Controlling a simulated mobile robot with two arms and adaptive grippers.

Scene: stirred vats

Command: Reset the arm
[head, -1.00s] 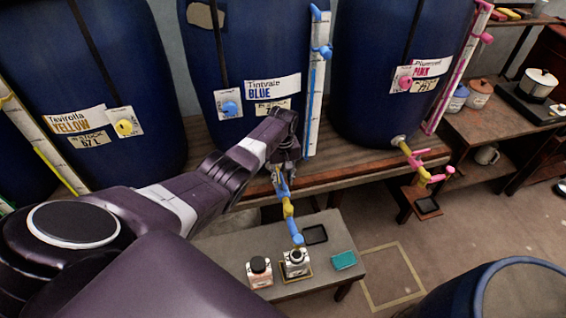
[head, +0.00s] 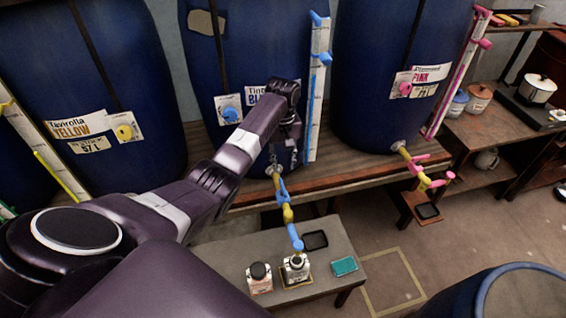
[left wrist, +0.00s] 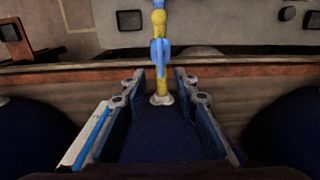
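My left arm (head: 225,165) reaches from the lower left to the blue vat (head: 255,50). My left gripper (head: 282,158) is in front of this vat's lower wall, just above its tap (head: 287,212), a yellow pipe with a blue handle and blue spout. In the left wrist view the two fingers (left wrist: 163,88) are spread wide, with nothing held between them. The tap (left wrist: 159,55) shows beyond and between them, apart from both. My right gripper is in neither view.
A low table (head: 228,255) under the tap holds a bottle with a dark cap (head: 260,280), an open bottle (head: 296,270), a dark tray (head: 314,240) and a teal sponge (head: 344,266). The yellow vat (head: 90,90) and pink vat (head: 375,80) flank the blue one. A drum (head: 500,295) stands lower right.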

